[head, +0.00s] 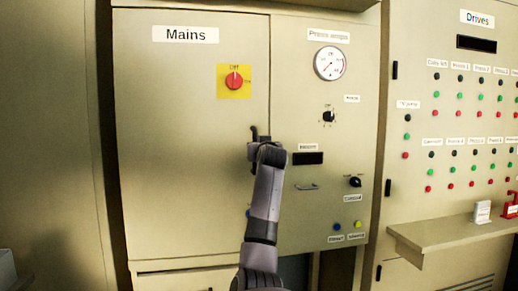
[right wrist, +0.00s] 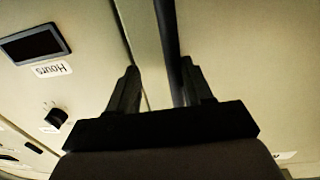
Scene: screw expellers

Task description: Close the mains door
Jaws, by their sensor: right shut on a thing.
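The mains door (head: 180,170) is a large beige panel labelled "Mains", with a red rotary switch on a yellow plate (head: 234,81). It looks flush or nearly so with the panel to its right; I cannot tell if a small gap remains. A dark handle (head: 254,133) is at its right edge. My right gripper (head: 260,140) is at this handle. My left gripper is not in view.
Right of the door is a panel with a pressure gauge (head: 329,63), knobs and a small pull handle (head: 307,187). Further right is the "Drives" panel (head: 465,130) with several buttons. A beige ledge (head: 440,232) juts out below it, bearing small items.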

